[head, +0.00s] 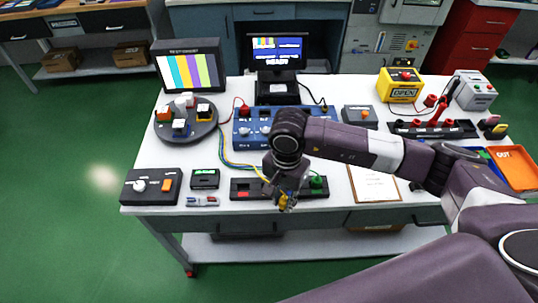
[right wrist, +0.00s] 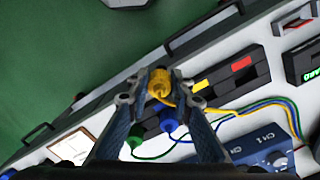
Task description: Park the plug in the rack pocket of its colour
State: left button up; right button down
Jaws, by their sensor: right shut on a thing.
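My right gripper (head: 285,201) hangs at the front edge of the bench, by the dark plug rack (head: 250,183). In the right wrist view, my right gripper (right wrist: 160,91) is shut on a yellow plug (right wrist: 159,82), with a yellow cable trailing from it. The rack (right wrist: 221,75) has a red-marked pocket (right wrist: 241,64) and a yellow-marked pocket (right wrist: 201,84), both without plugs. A blue plug (right wrist: 169,120) and a green plug (right wrist: 135,134) stand at the rack's other pockets. The green plug also shows in the head view (head: 317,182). My left gripper is not in view.
A blue channel box (head: 246,128) stands behind the rack, with coloured cables running from it. A small display box (head: 205,179) and a switch box (head: 151,187) lie left of the rack. A clipboard (head: 373,184) lies right of it. The green floor in front is clear.

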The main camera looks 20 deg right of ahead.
jog(key=w+a+r+m+p, duration=0.25)
jog(key=w+r+m, duration=0.25)
jog(key=w+m, duration=0.3)
jog(key=shift+m, duration=0.6)
jog(key=shift+w+d+f+b, duration=0.1)
jog(key=shift+f+b, duration=0.15)
jog(key=shift+f, duration=0.5)
jog(key=shift+w+d+f+b, duration=0.15)
jog(key=shift+f+b, duration=0.15)
jog(key=shift+f, duration=0.5)
jog(key=shift+w+d+f+b, duration=0.1)
jog(key=shift+f+b, duration=0.15)
jog(key=shift+f, duration=0.5)
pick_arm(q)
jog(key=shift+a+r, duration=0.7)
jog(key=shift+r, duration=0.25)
pick_arm(e)
jog(key=shift+f, duration=0.1)
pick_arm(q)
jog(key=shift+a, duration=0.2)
pick_arm(e)
jog(key=shift+a, duration=0.1)
pick_arm(q)
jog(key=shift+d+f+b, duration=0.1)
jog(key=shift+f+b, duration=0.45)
jog(key=shift+b, duration=0.05)
pick_arm(e)
jog(key=shift+a, duration=0.1)
